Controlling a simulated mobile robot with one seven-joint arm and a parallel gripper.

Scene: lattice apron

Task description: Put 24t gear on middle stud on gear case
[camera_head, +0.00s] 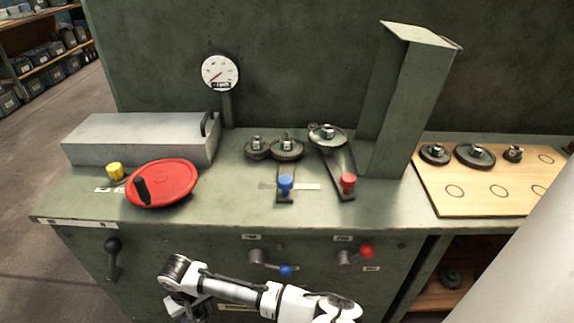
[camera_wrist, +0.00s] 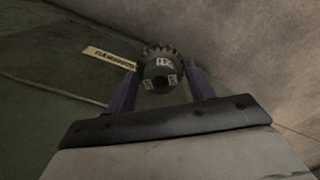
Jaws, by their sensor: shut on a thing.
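My gripper (camera_wrist: 161,80) is shut on a small dark toothed gear (camera_wrist: 161,68) with pale labels on its hub; the label text is too small to read surely. The gear sits between the two fingertips in the wrist view. In the head view my arm is low, in front of the green cabinet, and the held gear is not clearly visible there. On the cabinet top, a left gear (camera_head: 257,148), a middle gear (camera_head: 287,148) and a right gear (camera_head: 327,137) stand close together. I cannot tell which part is the gear case's middle stud.
A wooden board (camera_head: 470,205) at right carries several gears and empty drawn circles. A red handwheel (camera_head: 162,184), grey box (camera_head: 140,138), gauge (camera_head: 220,72) and tall green post (camera_head: 405,100) stand on the cabinet top. Blue-knobbed (camera_head: 285,183) and red-knobbed (camera_head: 348,182) levers lie before the gears.

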